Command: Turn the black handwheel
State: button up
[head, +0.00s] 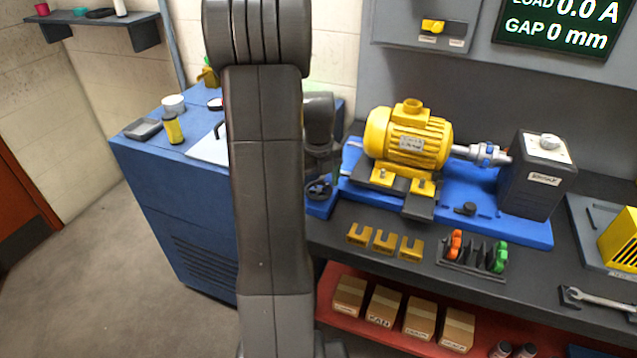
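The black handwheel (319,190) sits on a blue block at the left end of the blue motor base (470,207). It is small in the head view and partly hidden by my arm. The lower end of my arm, with my gripper (324,172), shows just right of the big arm link and right above the handwheel. The fingers are dark and too small to tell whether they are open or shut, or whether they touch the wheel. The yellow motor (407,140) stands on the base, to the right of the handwheel.
A dark box with a dial (538,170) stands at the base's right end. Yellow slotted shims (385,240) and a rack with orange and green items (474,256) lie in front. A blue cabinet (170,180) is at left; a wrench (598,298) lies at right.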

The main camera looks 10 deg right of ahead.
aim_at(319, 189)
jog(key=shift+o, duration=0.4)
notch_tip(319, 189, up, 14)
dwell(0.4)
jog(key=shift+f, duration=0.2)
notch_tip(319, 189, down, 14)
jog(key=shift+r, duration=0.1)
dwell(0.4)
